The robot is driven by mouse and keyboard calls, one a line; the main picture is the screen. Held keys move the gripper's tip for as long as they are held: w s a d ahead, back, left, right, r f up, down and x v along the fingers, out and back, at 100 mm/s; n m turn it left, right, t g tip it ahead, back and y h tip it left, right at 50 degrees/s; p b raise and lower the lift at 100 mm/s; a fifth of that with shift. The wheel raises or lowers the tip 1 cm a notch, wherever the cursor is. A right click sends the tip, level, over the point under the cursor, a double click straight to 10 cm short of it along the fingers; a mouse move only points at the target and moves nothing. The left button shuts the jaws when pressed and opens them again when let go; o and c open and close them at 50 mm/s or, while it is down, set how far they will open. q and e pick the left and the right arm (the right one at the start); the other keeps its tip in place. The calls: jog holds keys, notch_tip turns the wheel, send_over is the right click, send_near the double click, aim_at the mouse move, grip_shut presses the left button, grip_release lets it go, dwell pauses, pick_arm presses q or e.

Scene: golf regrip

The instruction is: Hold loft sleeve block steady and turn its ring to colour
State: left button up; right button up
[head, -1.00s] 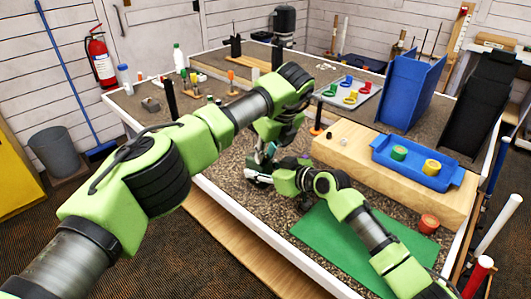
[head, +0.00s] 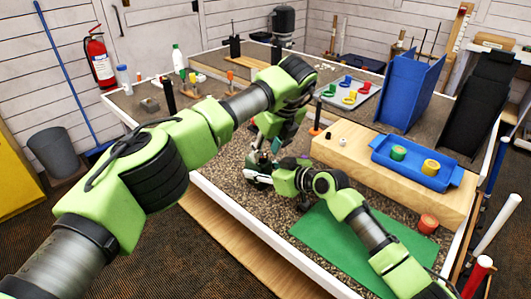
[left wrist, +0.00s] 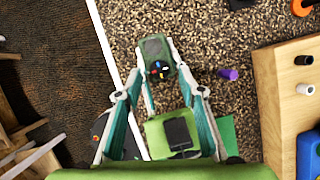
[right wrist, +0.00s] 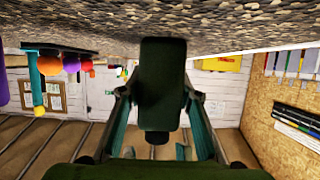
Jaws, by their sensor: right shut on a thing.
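The loft sleeve block (left wrist: 153,46) is a dark grey-green block low over the gravelly table top. A black ring (left wrist: 158,71) with several coloured dots shows at its lower end in the left wrist view. My right gripper (right wrist: 163,65) is shut on the block, which stands between its fingers in the right wrist view. A dark round knob (right wrist: 157,137) shows at the block's near end there. My left gripper (left wrist: 156,45) comes from above, its spread fingers on either side of the block. Whether they touch it I cannot tell. In the head view the arms hide most of the block.
A purple cylinder (left wrist: 228,73) lies beside the block. A wooden step (head: 350,150) with a blue tray (head: 380,154) stands to the right, and a green mat (head: 335,240) lies in front. The table's white edge (left wrist: 105,55) runs close to the left.

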pick_arm(q)
jog(key=v, duration=1)
jog(key=shift+r, duration=0.2)
pick_arm(e)
jog(key=o, duration=1.3)
